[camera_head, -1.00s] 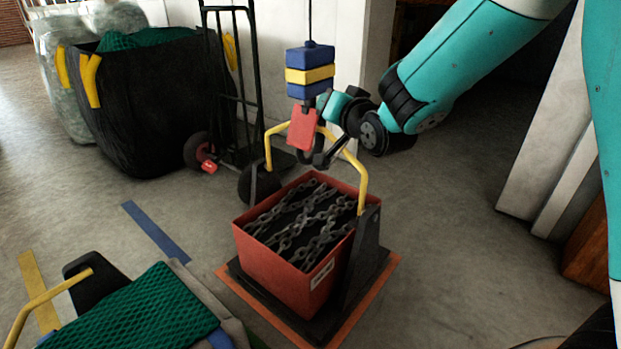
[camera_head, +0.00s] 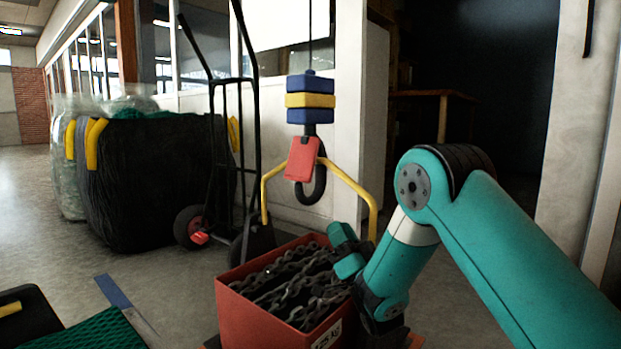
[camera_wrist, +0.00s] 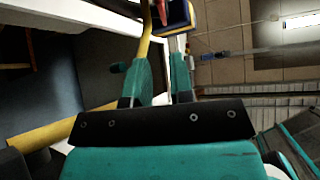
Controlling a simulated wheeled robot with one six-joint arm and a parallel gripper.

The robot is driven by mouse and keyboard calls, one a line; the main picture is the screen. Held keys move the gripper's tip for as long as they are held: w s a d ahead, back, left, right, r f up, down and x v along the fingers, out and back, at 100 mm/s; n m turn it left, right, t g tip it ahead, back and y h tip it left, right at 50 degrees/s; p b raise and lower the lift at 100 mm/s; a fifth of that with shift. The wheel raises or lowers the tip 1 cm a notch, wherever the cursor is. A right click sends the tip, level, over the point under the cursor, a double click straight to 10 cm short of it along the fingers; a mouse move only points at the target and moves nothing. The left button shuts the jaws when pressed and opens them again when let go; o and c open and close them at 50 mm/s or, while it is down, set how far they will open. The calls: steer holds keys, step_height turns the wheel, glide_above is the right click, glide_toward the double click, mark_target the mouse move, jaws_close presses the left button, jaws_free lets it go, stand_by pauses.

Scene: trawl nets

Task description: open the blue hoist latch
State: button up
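The hoist block (camera_head: 310,99), blue with a yellow middle band, hangs from a cable in the head view. A red latch plate (camera_head: 302,158) hangs tilted below it, beside a dark hook (camera_head: 318,186). The hook meets the top of a yellow bail (camera_head: 349,181) over the red crate. My gripper (camera_head: 345,250) is low at the crate's right rear, below and apart from the latch. In the wrist view its teal fingers (camera_wrist: 158,85) stand apart with nothing gripped. The hoist block (camera_wrist: 177,16) and a bit of red latch (camera_wrist: 160,11) show at that view's top edge.
The red crate (camera_head: 270,316) full of chains stands right beneath the hoist. A black hand truck (camera_head: 226,140) and a big black bag (camera_head: 150,190) stand at left. Green netting (camera_head: 85,332) lies at front left. The air around the latch is clear.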

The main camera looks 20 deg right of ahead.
steer(key=p, duration=1.1)
glide_toward(312, 174)
steer(key=b+x, duration=0.3)
steer(key=x, duration=0.2)
steer(key=shift+w+a+f, duration=0.1)
steer(key=shift+a, duration=0.05)
steer(key=p+x, duration=0.2)
steer(key=x, duration=0.2)
steer(key=shift+w+r, duration=0.15)
steer(key=shift+r, duration=0.3)
steer(key=shift+w+a+r+h+p, duration=0.1)
steer(key=shift+w+r+h+p, duration=0.2)
steer(key=shift+w+p, duration=0.25)
jaws_close()
